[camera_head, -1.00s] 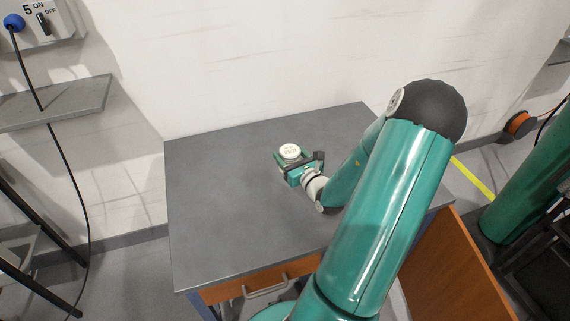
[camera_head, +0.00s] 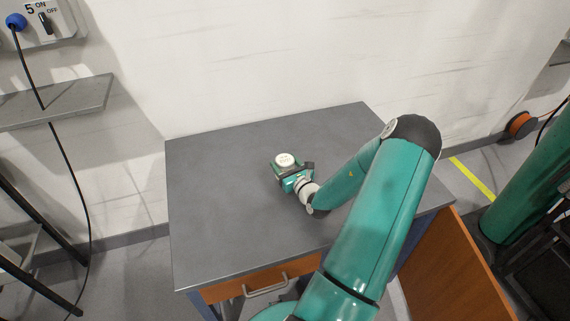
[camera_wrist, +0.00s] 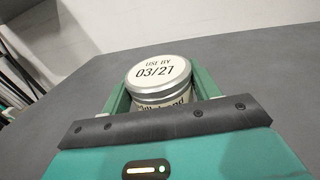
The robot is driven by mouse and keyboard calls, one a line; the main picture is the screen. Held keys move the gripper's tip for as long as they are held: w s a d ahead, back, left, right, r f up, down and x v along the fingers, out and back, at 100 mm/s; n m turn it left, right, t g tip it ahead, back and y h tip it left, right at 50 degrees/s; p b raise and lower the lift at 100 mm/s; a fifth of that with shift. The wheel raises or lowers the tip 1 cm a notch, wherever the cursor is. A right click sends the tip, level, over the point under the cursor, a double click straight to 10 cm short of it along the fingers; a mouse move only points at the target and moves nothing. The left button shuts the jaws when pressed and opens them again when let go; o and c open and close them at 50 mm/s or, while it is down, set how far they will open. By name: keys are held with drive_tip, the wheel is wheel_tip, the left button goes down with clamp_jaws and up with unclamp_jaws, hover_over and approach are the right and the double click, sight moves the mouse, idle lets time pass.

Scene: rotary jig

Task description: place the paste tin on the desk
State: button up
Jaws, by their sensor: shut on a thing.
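The paste tin (camera_head: 286,160) is a small round tin with a white lid; its lid in the wrist view (camera_wrist: 160,72) reads "USE BY 03/27". My gripper (camera_head: 285,166) is shut on the tin, with one green finger on each side of it in the wrist view (camera_wrist: 161,90). The tin looks upright and is low over the grey desk (camera_head: 220,215), near its middle. Its base is hidden by my gripper, so I cannot tell whether it touches the desk top.
The desk top is otherwise bare, with free room to the left and in front. A white wall (camera_head: 250,60) stands behind it. A drawer handle (camera_head: 266,287) is at the front edge. A grey shelf (camera_head: 60,103) is at the left.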

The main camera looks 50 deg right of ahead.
drive_tip(key=shift+f, duration=0.15)
drive_tip(key=o, duration=1.2)
